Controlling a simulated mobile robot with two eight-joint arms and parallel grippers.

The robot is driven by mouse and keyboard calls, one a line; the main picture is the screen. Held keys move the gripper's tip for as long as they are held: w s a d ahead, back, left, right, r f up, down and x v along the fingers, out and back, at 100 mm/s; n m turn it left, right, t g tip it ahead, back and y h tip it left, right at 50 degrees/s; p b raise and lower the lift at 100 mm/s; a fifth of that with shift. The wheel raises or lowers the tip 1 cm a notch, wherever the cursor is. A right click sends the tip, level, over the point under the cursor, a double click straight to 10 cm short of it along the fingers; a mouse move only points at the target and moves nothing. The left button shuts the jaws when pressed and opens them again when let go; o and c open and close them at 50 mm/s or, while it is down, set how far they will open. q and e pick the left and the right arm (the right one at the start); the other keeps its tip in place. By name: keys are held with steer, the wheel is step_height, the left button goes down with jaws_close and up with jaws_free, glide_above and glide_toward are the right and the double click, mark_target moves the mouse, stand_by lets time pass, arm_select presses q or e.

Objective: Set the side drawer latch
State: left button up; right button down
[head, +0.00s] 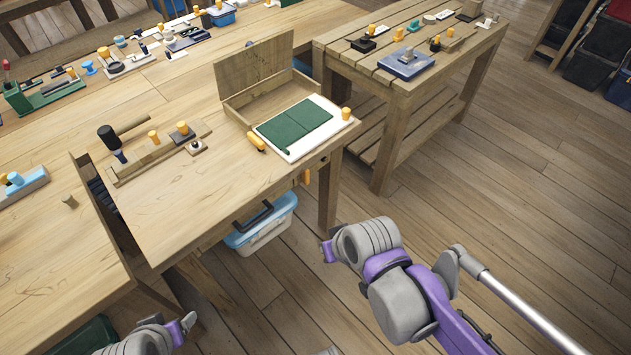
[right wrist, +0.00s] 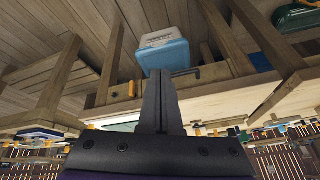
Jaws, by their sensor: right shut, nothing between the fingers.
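A small orange latch piece (head: 307,177) sits on the side of the wooden workbench (head: 230,190), below the bench top near a corner leg. It also shows as an orange piece in the right wrist view (right wrist: 131,88), which looks upside down. A black bar handle (head: 255,216) is on the same side, to the left of the latch. My right gripper (right wrist: 160,75) is shut and empty, with its dark fingers together. In the head view my right arm's end (head: 328,250) is out in front of the bench, apart from the latch. My left gripper (head: 188,322) shows only partly at the bottom edge.
A blue-lidded clear bin (head: 262,228) stands under the bench. An open wooden box (head: 255,85) and a white board with green panels (head: 295,128) lie on top. A slatted table (head: 400,80) stands behind right. The floor at right is clear.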

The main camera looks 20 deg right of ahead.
steer(key=w+f+m+y+b, duration=0.4)
steer(key=w+f+b, duration=0.2)
steer(key=w, duration=0.5)
steer(key=m+t+y+b, duration=0.4)
steer(key=t+b, duration=0.2)
steer(key=b, duration=0.2)
glide_toward(304, 175)
steer(key=s+a, duration=0.3)
arm_select(q)
step_height(304, 175, down, 21)
steer(key=s+b, duration=0.1)
steer(key=b, duration=0.3)
steer(key=shift+f+g, duration=0.2)
steer(key=shift+g, duration=0.2)
arm_select(e)
steer(key=w+d+f+m+t, duration=0.1)
steer(key=d+f+m+t, duration=0.1)
steer(key=d+f, duration=0.4)
steer(key=d+t, duration=0.1)
steer(key=d, duration=0.4)
steer(key=shift+w+m+t+y, duration=0.2)
steer(key=shift+m+t+y, duration=0.1)
steer(key=shift+t+y, duration=0.1)
steer(key=shift+f, duration=0.1)
